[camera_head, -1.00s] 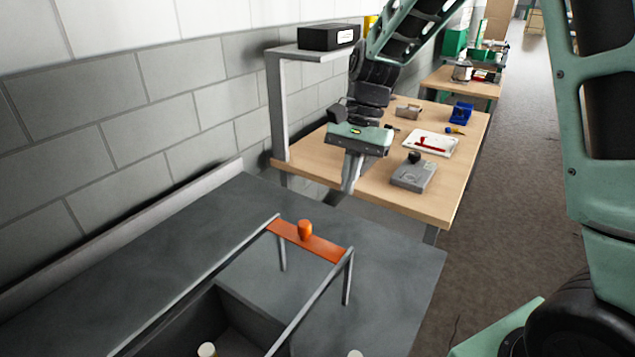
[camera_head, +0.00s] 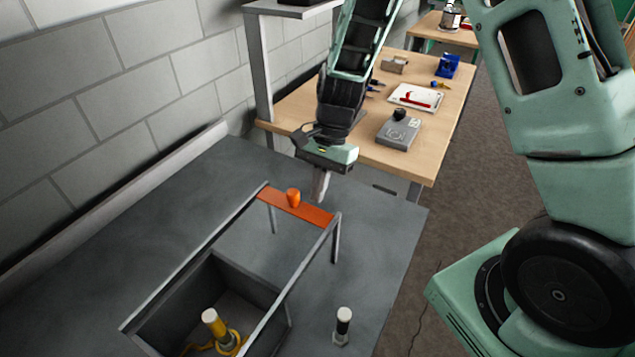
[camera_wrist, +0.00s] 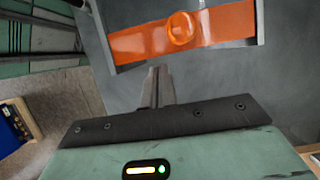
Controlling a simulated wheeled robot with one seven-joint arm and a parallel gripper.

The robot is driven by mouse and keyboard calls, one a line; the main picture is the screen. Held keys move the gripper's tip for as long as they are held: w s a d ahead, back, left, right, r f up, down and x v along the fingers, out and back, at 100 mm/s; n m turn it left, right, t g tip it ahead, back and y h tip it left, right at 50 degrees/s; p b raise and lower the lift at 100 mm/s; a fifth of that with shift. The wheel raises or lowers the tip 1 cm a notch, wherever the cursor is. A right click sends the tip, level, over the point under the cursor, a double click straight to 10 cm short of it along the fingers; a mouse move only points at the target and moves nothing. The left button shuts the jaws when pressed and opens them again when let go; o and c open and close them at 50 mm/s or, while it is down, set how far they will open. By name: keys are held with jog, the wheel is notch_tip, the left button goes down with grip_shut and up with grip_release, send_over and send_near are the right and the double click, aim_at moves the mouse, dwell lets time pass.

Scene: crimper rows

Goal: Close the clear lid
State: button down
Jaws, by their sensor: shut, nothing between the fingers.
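The clear lid shows as a see-through panel between grey rails (camera_head: 286,287), with an orange strip (camera_head: 313,213) across its far end. An orange knob (camera_head: 293,198) stands on the strip. The strip and knob also show at the top of the wrist view (camera_wrist: 180,32). The lid's far end stands above the dark bench on thin grey legs; an open dark box (camera_head: 180,298) lies under the near part of the rails. My gripper (camera_head: 320,190) is shut and empty, pointing down just beyond the orange strip, apparently not touching it.
A yellow-bodied post with a white top (camera_head: 212,322) stands in the box, with a yellow loop around its base. Another white-topped post (camera_head: 343,318) stands on the bench to the right. A wooden table (camera_head: 440,120) with tools is behind. The wall borders the left.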

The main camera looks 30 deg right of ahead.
aim_at(275, 252)
jog(key=shift+s+a, duration=0.15)
jog(key=shift+a, duration=0.05)
jog(key=s+a, duration=0.3)
jog(key=a, duration=0.2)
jog(key=s+a, duration=0.4)
jog(key=a, duration=0.1)
jog(key=s+a, duration=0.3)
jog(key=a, duration=0.2)
jog(key=shift+s+a, duration=0.1)
jog(key=shift+s, duration=0.05)
jog(key=w+d, duration=0.1)
jog(key=d, duration=0.1)
jog(key=w+d+p, duration=0.1)
jog(key=w+d, duration=0.1)
jog(key=shift+r, duration=0.4)
jog(key=b+v, duration=0.1)
jog(key=v, duration=0.8)
jog(key=s+d+f+n+t+h+b, duration=0.2)
jog(key=s+n+b, duration=0.5)
jog(key=s+n, duration=0.7)
jog(key=f+n+h, duration=0.1)
jog(key=n, duration=0.4)
jog(key=shift+s+b, duration=0.25)
jog(key=shift+b, duration=0.05)
